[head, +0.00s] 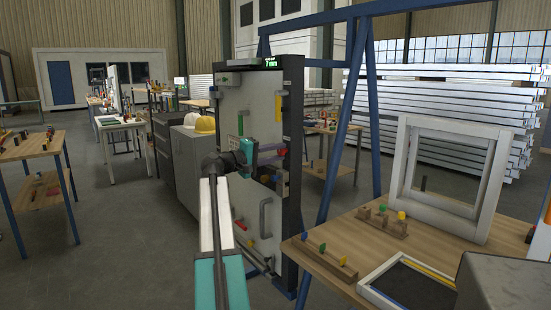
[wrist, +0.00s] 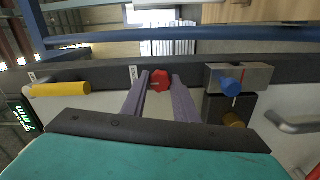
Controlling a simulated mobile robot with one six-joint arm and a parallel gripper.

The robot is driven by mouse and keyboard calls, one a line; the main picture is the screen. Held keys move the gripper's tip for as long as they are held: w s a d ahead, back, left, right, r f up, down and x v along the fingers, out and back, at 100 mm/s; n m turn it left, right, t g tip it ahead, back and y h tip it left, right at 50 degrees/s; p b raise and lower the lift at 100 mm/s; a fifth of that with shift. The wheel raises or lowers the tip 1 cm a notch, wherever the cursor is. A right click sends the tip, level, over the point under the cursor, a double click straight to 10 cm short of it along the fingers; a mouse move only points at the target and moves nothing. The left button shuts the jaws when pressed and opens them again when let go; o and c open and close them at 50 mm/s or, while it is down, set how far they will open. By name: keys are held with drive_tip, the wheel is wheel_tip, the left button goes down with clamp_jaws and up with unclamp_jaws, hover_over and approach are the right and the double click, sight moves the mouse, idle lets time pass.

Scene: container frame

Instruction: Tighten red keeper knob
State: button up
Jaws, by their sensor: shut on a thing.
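The red keeper knob (wrist: 160,80) sits on the dark edge of the panel, at the upper middle of the wrist view. My gripper (wrist: 159,82) has its two grey-purple fingers on either side of the knob, shut on it. In the head view, my gripper (head: 284,153) reaches across the pale container panel (head: 232,105) to its dark right-hand frame post (head: 293,120). How far the knob is turned cannot be told.
In the wrist view, a blue knob (wrist: 231,84) on a grey block stands right of the fingers, with a yellow handle (wrist: 60,89) at left. A grey handle (head: 266,217) is lower on the panel. A wooden workbench (head: 330,262) stands at right, near a blue frame (head: 345,120).

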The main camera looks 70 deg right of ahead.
drive_tip(key=shift+d+r, duration=0.1)
drive_tip(key=shift+r, duration=0.1)
drive_tip(key=o, duration=1)
drive_tip(key=shift+o, duration=0.3)
drive_tip(key=shift+f, duration=0.15)
drive_tip(key=v, duration=1.3)
drive_tip(key=shift+w+a, duration=0.2)
drive_tip(key=shift+a, duration=0.15)
